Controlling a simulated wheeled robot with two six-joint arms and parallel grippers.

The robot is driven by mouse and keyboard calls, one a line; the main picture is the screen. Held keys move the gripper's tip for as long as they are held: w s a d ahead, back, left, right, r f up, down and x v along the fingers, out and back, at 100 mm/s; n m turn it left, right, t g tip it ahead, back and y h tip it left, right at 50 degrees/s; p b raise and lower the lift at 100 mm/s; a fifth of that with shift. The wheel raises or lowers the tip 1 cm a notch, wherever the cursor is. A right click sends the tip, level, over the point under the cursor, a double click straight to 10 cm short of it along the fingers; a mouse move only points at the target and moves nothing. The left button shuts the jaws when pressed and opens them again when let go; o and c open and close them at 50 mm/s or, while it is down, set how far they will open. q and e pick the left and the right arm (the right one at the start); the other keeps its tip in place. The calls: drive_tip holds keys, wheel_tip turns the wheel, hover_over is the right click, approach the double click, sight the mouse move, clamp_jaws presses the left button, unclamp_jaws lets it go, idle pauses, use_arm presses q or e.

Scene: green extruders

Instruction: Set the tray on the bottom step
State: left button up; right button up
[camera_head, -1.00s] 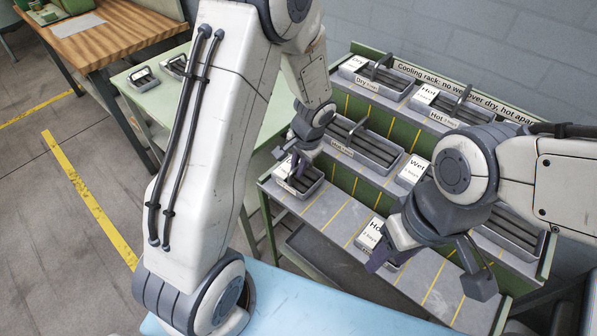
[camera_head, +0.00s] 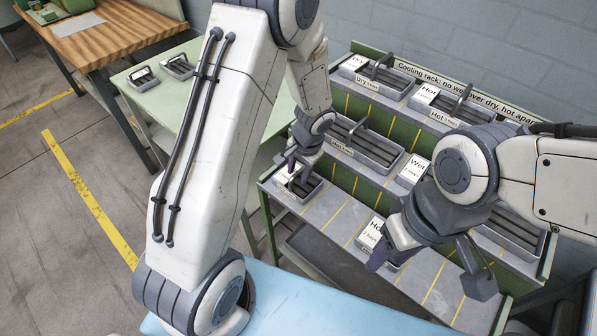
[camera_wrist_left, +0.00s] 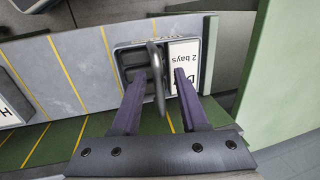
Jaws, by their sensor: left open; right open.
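A small grey tray (camera_head: 309,192) with an upright handle and a white card stands on the bottom step (camera_head: 325,212) of the rack, at its left end. In the left wrist view the tray (camera_wrist_left: 123,62) sits flat, and its card reads "2 bays" under a partly covered word. My left gripper (camera_head: 297,168) is open over the tray. In the left wrist view its fingers (camera_wrist_left: 162,74) stand apart on either side of the handle, with gaps visible. My right gripper (camera_head: 428,276) is open and empty over the right part of the bottom step.
Another carded tray (camera_head: 371,234) stands on the bottom step, partly behind my right gripper. Several trays fill the upper steps, including one marked Dry (camera_head: 366,85). A pale green table (camera_head: 150,105) holds two small trays.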

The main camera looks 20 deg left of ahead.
sight(305, 187)
use_arm(q)
wheel_tip(305, 187, up, 11)
drive_tip(key=d, duration=0.2)
drive_tip(key=s+d+r+m+h, duration=0.1)
drive_tip(key=s+d, duration=0.3)
drive_tip(key=s, duration=0.4)
drive_tip(key=s+d+r+m+h, duration=0.1)
drive_tip(key=s+d+r, duration=0.3)
drive_tip(key=s, duration=0.3)
drive_tip(key=s+d+r+m+h, duration=0.1)
drive_tip(key=s+d, duration=0.3)
drive_tip(key=s, duration=0.4)
drive_tip(key=shift+s+d+r+g+p, duration=0.15)
drive_tip(key=shift+s+r+g+p, duration=0.25)
drive_tip(key=shift+r, duration=0.45)
